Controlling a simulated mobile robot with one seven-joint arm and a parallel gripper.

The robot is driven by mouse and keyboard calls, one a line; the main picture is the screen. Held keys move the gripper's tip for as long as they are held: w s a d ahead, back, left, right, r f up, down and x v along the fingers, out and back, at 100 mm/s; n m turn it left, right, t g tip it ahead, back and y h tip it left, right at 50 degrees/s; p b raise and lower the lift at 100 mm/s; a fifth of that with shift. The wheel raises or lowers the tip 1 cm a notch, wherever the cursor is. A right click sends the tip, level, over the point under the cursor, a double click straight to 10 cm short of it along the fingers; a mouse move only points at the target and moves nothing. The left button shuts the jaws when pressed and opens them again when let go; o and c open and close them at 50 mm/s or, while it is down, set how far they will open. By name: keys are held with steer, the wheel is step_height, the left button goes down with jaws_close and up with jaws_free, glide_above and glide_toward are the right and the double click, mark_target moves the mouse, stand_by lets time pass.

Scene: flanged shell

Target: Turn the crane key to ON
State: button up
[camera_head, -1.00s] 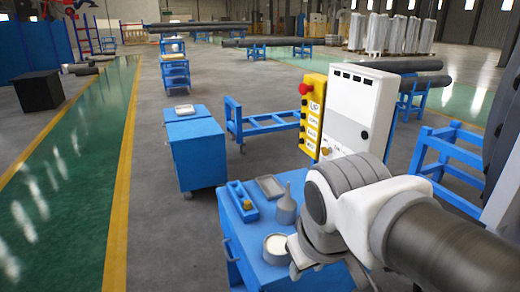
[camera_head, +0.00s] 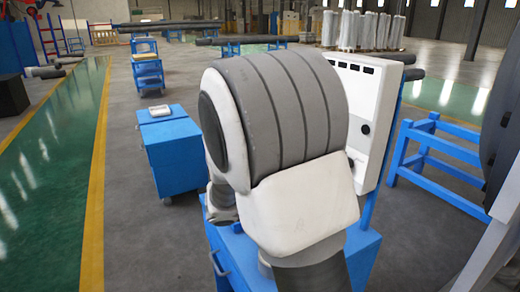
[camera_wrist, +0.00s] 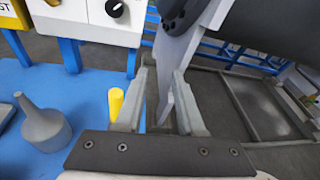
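A white control box (camera_head: 372,110) stands behind my arm in the head view. In the wrist view its lower part (camera_wrist: 90,22) shows at the top left, with a round black knob (camera_wrist: 115,8) bearing a pale mark. This may be the crane key; I cannot read any ON label or its setting. My gripper (camera_wrist: 162,80) is open, its two fingers apart with nothing held between them. It is to the right of and below the knob in the wrist view, not touching it. My arm hides the gripper in the head view.
A blue bench top (camera_wrist: 75,85) bears a grey funnel-shaped can (camera_wrist: 42,125) and a yellow cylinder (camera_wrist: 115,102) close to the left finger. A yellow panel (camera_wrist: 14,14) is at the top left.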

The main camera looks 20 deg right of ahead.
steer(key=w+a+f+n+t+h+b, duration=0.1)
steer(key=w+a+f+n+t+h, duration=0.1)
steer(key=w+n+t, duration=0.3)
steer(key=w+a+f+n+t+h, duration=0.15)
steer(key=w+n+t, duration=0.25)
steer(key=w+n, duration=0.4)
steer(key=r+x, duration=0.1)
steer(key=x, duration=1.5)
steer(key=shift+s+h+b, duration=0.25)
steer(key=shift+h+b, duration=0.1)
steer(key=shift+b, duration=0.05)
steer(key=shift+r, duration=0.15)
jaws_close()
